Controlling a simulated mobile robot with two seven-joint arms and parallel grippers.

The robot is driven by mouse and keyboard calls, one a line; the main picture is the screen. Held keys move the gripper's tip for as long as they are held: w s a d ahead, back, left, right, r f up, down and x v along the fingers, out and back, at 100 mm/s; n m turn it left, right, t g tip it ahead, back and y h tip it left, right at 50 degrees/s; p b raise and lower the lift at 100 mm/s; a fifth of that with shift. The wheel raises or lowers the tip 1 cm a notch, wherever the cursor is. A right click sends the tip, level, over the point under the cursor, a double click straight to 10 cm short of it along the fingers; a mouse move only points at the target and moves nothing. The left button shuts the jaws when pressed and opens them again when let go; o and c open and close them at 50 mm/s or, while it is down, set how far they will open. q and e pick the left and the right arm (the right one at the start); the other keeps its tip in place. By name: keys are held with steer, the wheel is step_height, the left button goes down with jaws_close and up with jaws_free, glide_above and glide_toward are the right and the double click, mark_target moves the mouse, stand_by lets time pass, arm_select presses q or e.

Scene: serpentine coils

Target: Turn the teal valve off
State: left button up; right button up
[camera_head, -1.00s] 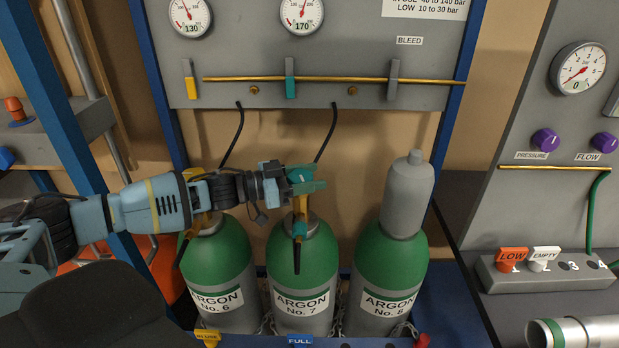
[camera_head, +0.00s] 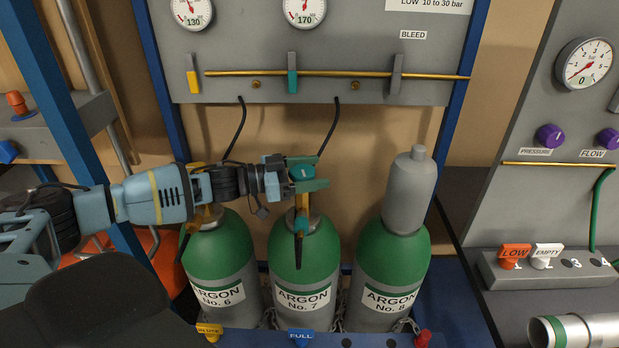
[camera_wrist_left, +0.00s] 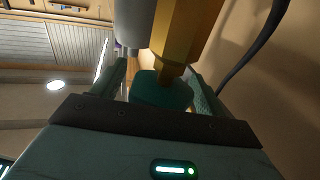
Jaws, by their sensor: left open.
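The teal valve knob (camera_head: 301,173) sits on top of the brass valve body (camera_head: 303,204) of the green cylinder labelled Argon No. 7 (camera_head: 303,262). My left gripper (camera_head: 309,173) comes in from the left at knob height. It is open, with one finger on each side of the knob. In the left wrist view the teal knob (camera_wrist_left: 162,90) lies between the two fingers (camera_wrist_left: 160,88), with the brass body (camera_wrist_left: 185,38) beyond it. Whether a finger touches the knob cannot be told. My right gripper is not in view.
Argon No. 6 (camera_head: 220,255) and capped No. 8 (camera_head: 393,262) stand close on either side. Black hoses (camera_head: 328,128) rise to the panel (camera_head: 355,25), which carries a yellow (camera_head: 193,82), a teal (camera_head: 292,82) and a grey lever (camera_head: 396,75). A blue post (camera_head: 62,100) stands left.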

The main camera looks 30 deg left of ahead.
mark_target(310, 170)
arm_select(q)
step_height(310, 170, up, 3)
steer(key=shift+s+r, duration=0.1)
steer(key=shift+r, duration=0.25)
steer(key=s+d+p, duration=0.1)
steer(key=s+d, duration=0.3)
steer(key=s, duration=0.2)
steer(key=s+d+r+p, duration=0.1)
steer(key=s+d, duration=0.3)
steer(key=s, duration=0.3)
steer(key=shift+s+r, duration=0.15)
steer(key=shift+s, duration=0.15)
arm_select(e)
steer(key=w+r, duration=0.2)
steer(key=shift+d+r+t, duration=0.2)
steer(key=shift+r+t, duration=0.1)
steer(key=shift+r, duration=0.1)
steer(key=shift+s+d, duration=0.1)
